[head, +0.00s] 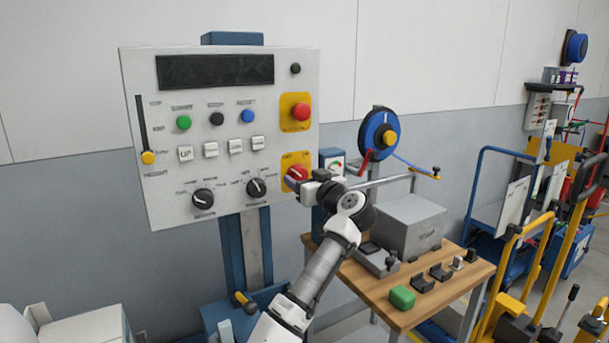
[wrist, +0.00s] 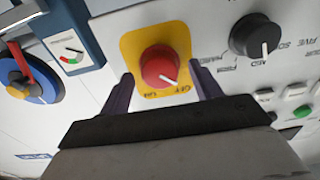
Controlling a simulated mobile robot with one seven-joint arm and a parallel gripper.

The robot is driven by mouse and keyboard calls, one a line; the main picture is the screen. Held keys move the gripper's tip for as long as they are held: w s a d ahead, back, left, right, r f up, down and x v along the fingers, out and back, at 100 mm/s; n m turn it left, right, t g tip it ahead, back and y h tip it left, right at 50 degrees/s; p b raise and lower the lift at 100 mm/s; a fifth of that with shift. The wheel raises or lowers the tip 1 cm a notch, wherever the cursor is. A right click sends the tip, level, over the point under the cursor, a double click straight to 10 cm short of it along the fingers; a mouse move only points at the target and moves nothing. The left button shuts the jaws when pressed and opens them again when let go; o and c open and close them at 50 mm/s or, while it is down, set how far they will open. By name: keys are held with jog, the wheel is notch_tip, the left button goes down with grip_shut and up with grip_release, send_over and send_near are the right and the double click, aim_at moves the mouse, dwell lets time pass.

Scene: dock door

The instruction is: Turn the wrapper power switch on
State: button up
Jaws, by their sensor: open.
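The wrapper power switch is a red rotary knob (head: 297,172) on a yellow plate at the lower right of the control panel (head: 225,140). In the wrist view the red knob (wrist: 159,64) is seen close up on its yellow plate (wrist: 130,45). A white mark on its face points to the lower right, toward small lettering that seems to read OFF. My gripper (head: 293,183) is at the knob in the head view. In the wrist view my gripper (wrist: 160,74) is open, one dark finger on either side of the knob. I cannot tell whether the fingers touch it.
A red button (head: 301,112) on another yellow plate sits above. A black selector dial (head: 256,188) is beside the switch; it also shows in the wrist view (wrist: 254,35). A blue reel (head: 371,135) and a wooden table (head: 370,290) with a grey box (head: 411,224) stand right.

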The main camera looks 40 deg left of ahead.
jog(key=c, duration=1)
jog(key=shift+f, duration=0.1)
